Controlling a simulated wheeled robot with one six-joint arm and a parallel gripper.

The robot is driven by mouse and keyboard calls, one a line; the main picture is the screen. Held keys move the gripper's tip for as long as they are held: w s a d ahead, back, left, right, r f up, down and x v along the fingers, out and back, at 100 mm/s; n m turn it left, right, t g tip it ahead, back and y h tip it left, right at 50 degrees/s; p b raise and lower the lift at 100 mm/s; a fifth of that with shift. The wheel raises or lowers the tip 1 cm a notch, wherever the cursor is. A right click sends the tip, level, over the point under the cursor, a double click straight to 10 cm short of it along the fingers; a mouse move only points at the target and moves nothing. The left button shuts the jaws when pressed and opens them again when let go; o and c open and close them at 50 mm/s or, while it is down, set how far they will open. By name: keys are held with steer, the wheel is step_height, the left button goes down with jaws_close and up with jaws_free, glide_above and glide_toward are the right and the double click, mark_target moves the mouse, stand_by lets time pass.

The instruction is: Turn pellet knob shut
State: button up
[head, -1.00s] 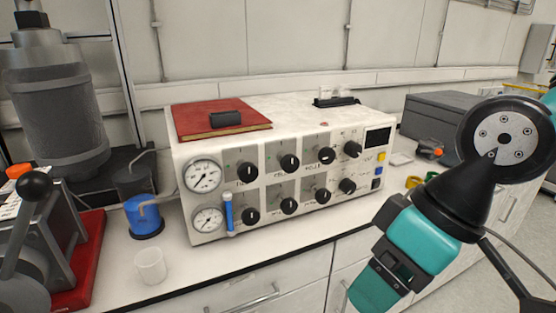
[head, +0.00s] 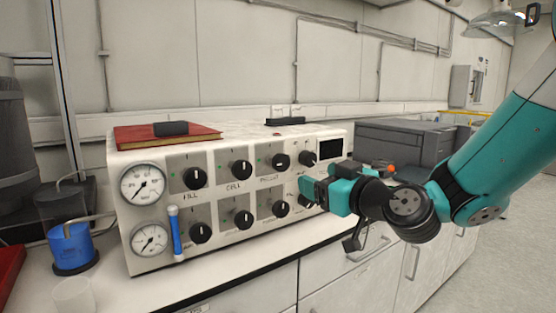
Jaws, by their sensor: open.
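The white control panel box (head: 262,225) stands on the bench with two rows of black knobs. The pellet knob (head: 280,161) is the third in the top row, above a label that seems to read PELLET. Its white mark is too small for me to tell its angle surely. My gripper (head: 308,189) is open, in front of the panel's lower right part, to the right of and below the pellet knob. It partly covers the lower right knob; whether it touches the panel I cannot tell. The pellet knob is in clear view.
The fill knob (head: 194,178) and cell knob (head: 241,169) sit to the left. Two gauges (head: 143,184) and a blue tube (head: 175,233) are on the panel's left side. A red book (head: 135,137) lies on top. A grey case (head: 405,145) stands behind my arm.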

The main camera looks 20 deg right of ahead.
mark_target(284, 161)
steer(key=p+x, duration=1.2)
steer(key=x, duration=0.1)
steer(key=shift+w+a+r, duration=0.15)
steer(key=shift+r, duration=0.1)
steer(key=shift+w+a+f+p, duration=0.1)
steer(key=shift+w+f+p, duration=0.1)
steer(key=shift+w+p, duration=0.3)
steer(key=shift+w+a+f+p, duration=0.15)
steer(key=shift+w+p, duration=0.2)
steer(key=shift+p, duration=0.2)
steer(key=c, duration=0.9)
